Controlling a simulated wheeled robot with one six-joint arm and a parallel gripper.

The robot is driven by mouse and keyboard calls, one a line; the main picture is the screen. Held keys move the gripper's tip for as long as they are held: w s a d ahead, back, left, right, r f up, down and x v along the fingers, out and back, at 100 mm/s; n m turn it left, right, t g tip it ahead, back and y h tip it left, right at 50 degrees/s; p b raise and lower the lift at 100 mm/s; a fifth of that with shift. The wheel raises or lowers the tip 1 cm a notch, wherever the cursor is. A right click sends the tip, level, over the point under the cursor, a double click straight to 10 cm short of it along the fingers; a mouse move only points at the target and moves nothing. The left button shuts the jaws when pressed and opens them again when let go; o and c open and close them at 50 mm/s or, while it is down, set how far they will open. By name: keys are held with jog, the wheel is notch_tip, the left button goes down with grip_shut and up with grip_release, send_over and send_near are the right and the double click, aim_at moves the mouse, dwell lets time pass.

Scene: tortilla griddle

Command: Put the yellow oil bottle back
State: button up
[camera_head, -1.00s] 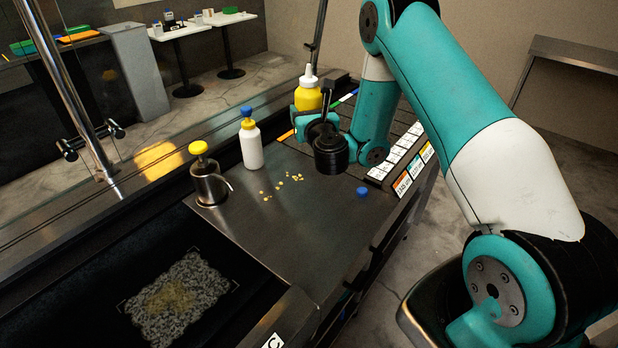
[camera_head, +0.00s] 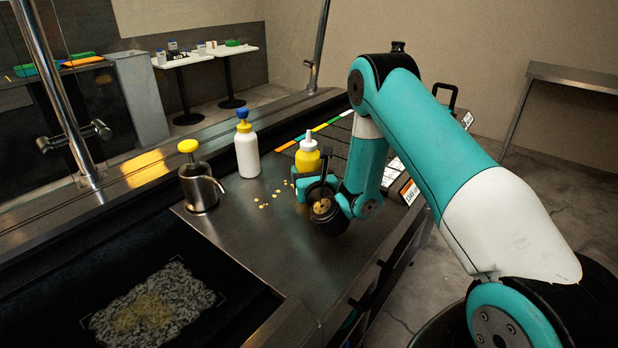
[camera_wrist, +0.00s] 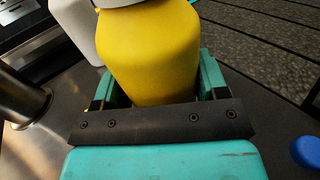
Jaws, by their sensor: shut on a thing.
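The yellow oil bottle (camera_head: 308,158) with a white cap stands upright at the right part of the steel counter in the head view. In the wrist view the bottle (camera_wrist: 150,50) fills the space between the teal fingers. My gripper (camera_head: 306,178) is shut on its lower body; in the wrist view the gripper (camera_wrist: 155,92) has a finger on each side of it. The arm hides the bottle's base in the head view, and I cannot tell whether it touches the counter.
A white bottle (camera_head: 247,153) with a blue cap stands to the left. A steel pump dispenser (camera_head: 199,188) with a yellow top stands further left. Yellow crumbs (camera_head: 266,203) lie on the counter (camera_head: 262,250). A blue cap-like thing (camera_wrist: 305,151) shows in the wrist view.

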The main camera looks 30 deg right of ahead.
jog(key=shift+f, duration=0.2)
jog(key=o, duration=1.7)
